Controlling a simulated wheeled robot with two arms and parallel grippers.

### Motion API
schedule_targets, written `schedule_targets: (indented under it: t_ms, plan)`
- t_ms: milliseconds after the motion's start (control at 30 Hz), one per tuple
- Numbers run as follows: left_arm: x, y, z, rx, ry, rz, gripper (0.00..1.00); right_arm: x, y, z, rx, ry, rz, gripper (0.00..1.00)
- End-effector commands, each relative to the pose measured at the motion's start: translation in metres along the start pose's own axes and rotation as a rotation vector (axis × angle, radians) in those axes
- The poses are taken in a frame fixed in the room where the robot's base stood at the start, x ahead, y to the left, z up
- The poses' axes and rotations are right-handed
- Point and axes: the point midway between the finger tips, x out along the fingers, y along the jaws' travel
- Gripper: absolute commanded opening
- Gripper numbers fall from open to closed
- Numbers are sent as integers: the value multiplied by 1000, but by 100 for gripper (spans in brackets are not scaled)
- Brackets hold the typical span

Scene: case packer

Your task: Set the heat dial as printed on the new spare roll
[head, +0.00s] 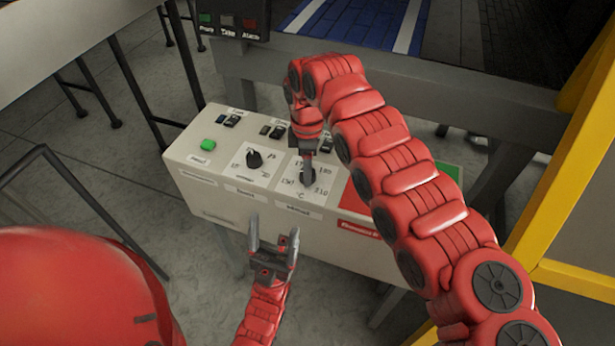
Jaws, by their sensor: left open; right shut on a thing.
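The heat dial (307,181) is a dark knob on a white plate with printed numbers and a °C mark, on top of the pale control box (225,202). My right gripper (307,172) comes down from above and is shut on this dial. The gripper and arm cover part of the scale, so the dial's setting cannot be read. My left gripper (273,240) is open and empty in front of the box, below the panel's front edge. No spare roll can be made out in this view.
A second black dial (254,159) sits left of the heat dial, with a green button (208,145) and dark switches (230,120) nearby. A machine frame (240,65) stands behind. A yellow frame (540,230) is at right.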

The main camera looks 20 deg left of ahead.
Motion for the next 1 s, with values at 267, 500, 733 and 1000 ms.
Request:
schedule_targets:
  t_ms: [267,500,733,1000]
  plan:
    - [-14,1,2,0,0,0,76,2,-1,0,-158,-10,-3,0]
    - [-18,1,3,0,0,0,76,2,-1,0,-222,-13,-5,0]
    - [-18,1,3,0,0,0,76,1,-1,0,-238,-13,-5,0]
    - [-18,1,3,0,0,0,76,1,-2,-1,-238,-13,-5,52]
